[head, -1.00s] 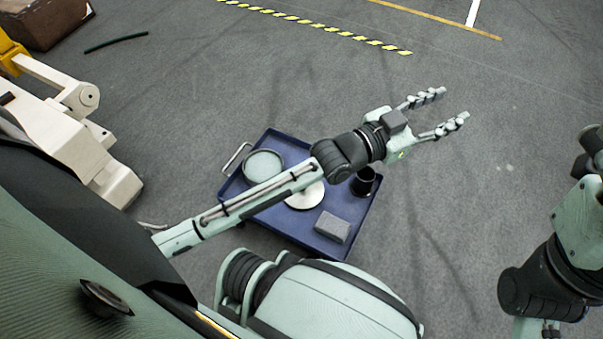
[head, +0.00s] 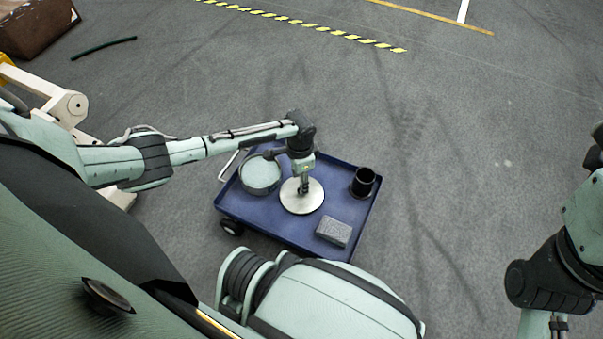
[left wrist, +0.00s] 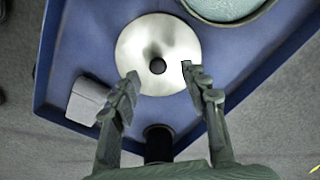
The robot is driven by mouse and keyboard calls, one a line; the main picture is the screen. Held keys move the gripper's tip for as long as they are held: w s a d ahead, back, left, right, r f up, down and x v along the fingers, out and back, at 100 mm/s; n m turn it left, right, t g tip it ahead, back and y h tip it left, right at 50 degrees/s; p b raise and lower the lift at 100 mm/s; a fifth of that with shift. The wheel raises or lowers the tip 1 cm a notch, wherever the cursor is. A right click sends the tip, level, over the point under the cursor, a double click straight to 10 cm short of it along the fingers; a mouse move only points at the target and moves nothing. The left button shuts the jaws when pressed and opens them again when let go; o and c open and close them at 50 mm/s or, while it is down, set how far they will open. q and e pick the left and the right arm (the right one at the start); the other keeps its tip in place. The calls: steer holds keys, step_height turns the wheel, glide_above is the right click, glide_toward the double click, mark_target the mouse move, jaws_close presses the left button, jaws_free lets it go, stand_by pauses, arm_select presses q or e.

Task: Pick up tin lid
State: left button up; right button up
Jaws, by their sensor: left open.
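The tin lid (head: 312,203) is a round, shiny silver disc lying on the blue cart (head: 262,226). In the left wrist view the tin lid (left wrist: 140,52) shows a dark round knob or hole at its middle. My left gripper (head: 303,190) points down over the lid. In the left wrist view my left gripper (left wrist: 160,72) is open, with one finger on each side of the dark centre and nothing between them. I cannot tell how high the fingertips are above the lid. Of my right arm only links show at the right edge; its gripper is out of view.
On the cart are a round pale green-topped tin (head: 260,174) left of the lid, a black cup (head: 363,182) to the right and a grey block (head: 334,230) at the front right. Open grey floor lies right of the cart. A brown box (head: 35,28) stands far left.

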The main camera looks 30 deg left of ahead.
arm_select(q)
steer(key=f+b, duration=0.1)
steer(key=f, duration=0.3)
steer(key=shift+d, duration=0.2)
jaws_close()
